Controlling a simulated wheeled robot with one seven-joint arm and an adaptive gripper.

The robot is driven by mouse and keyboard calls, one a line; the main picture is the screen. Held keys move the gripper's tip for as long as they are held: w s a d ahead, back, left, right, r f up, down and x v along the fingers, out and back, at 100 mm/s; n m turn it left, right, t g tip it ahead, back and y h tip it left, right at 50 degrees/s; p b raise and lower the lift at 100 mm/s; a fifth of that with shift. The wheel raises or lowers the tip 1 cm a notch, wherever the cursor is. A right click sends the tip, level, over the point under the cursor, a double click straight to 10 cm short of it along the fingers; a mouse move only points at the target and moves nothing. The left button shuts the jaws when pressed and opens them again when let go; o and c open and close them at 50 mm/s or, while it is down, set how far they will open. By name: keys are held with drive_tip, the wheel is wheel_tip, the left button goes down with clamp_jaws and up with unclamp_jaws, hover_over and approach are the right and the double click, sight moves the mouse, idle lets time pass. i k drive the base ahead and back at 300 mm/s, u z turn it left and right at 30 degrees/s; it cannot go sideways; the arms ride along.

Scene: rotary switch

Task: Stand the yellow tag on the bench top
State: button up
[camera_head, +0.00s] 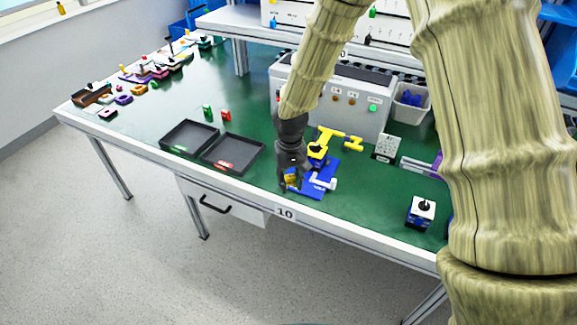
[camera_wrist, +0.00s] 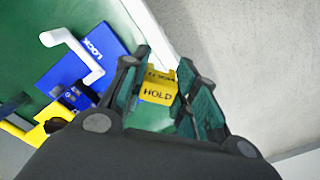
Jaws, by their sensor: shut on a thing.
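The yellow tag (camera_wrist: 158,90), marked HOLD, is between the fingers of my gripper (camera_wrist: 165,92) in the wrist view. My gripper is shut on it. In the head view my gripper (camera_head: 290,180) is near the front edge of the green bench top (camera_head: 185,95), at the left side of a blue LOCK plate. A bit of the yellow tag (camera_head: 291,180) shows between the fingers. I cannot tell whether the tag touches the bench top.
The blue plate (camera_head: 315,190) with a white handle (camera_wrist: 80,50) lies close beside my gripper. A yellow piece (camera_head: 340,138) stands behind it. Two black trays (camera_head: 248,166) lie to the left. A grey control box (camera_head: 350,118) stands behind. A blue switch box (camera_head: 421,212) is at the right.

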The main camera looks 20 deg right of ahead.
sight(246, 125)
drive_tip(key=u, duration=1.9)
drive_tip(key=k, duration=0.55)
drive_tip(key=z, duration=1.55)
drive_tip(key=i, duration=1.65)
